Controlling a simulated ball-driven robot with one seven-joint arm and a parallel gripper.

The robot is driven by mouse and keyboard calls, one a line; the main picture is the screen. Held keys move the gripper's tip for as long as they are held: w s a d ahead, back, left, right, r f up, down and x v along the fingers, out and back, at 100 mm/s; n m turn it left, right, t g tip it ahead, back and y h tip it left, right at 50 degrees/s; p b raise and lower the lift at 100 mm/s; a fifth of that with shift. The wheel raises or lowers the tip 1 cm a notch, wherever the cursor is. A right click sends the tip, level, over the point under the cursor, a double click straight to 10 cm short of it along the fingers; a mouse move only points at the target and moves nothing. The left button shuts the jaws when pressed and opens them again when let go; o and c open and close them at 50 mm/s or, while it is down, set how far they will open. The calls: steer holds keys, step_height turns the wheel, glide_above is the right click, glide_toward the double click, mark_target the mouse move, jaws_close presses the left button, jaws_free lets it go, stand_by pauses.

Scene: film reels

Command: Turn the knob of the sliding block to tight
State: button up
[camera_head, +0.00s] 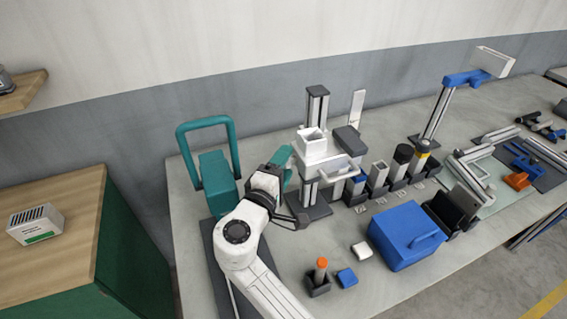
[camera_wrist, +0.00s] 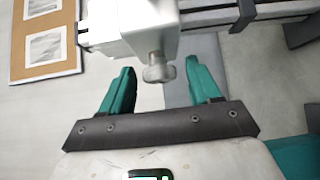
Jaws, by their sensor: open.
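The sliding block (camera_head: 314,154) is a white block on an upright dark-and-silver rail (camera_head: 316,106) near the back of the bench. In the wrist view the white block (camera_wrist: 140,24) fills the top middle, and its grey knob (camera_wrist: 157,68) points down towards my gripper. My gripper (camera_wrist: 160,74) is open, with one teal finger on each side of the knob in the picture and visible gaps on both sides. I cannot tell whether the tips reach the knob in depth. In the head view my gripper (camera_head: 282,163) is just left of the block; the knob is not distinguishable there.
A teal handled unit (camera_head: 214,178) stands left of my arm. Dark holders (camera_head: 378,178) stand right of the rail. A blue box (camera_head: 402,240) and a small holder with an orange-topped piece (camera_head: 319,284) sit nearer the front. A pinboard (camera_wrist: 44,60) shows in the wrist view.

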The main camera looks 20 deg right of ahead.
steer(key=shift+c, duration=0.2)
steer(key=c, duration=1)
steer(key=f+m+b, duration=0.1)
steer(key=b, duration=0.4)
steer(key=shift+t+h+b, duration=0.35)
steer(key=shift+t+h, duration=0.05)
steer(key=shift+m+b, duration=0.3)
steer(key=shift+b, duration=0.85)
steer(key=shift+r+m+h+b, duration=0.3)
steer(key=shift+h+b, duration=0.1)
steer(key=shift+b, duration=0.5)
steer(key=o, duration=1)
steer(key=shift+t, duration=0.3)
steer(key=shift+o, duration=0.2)
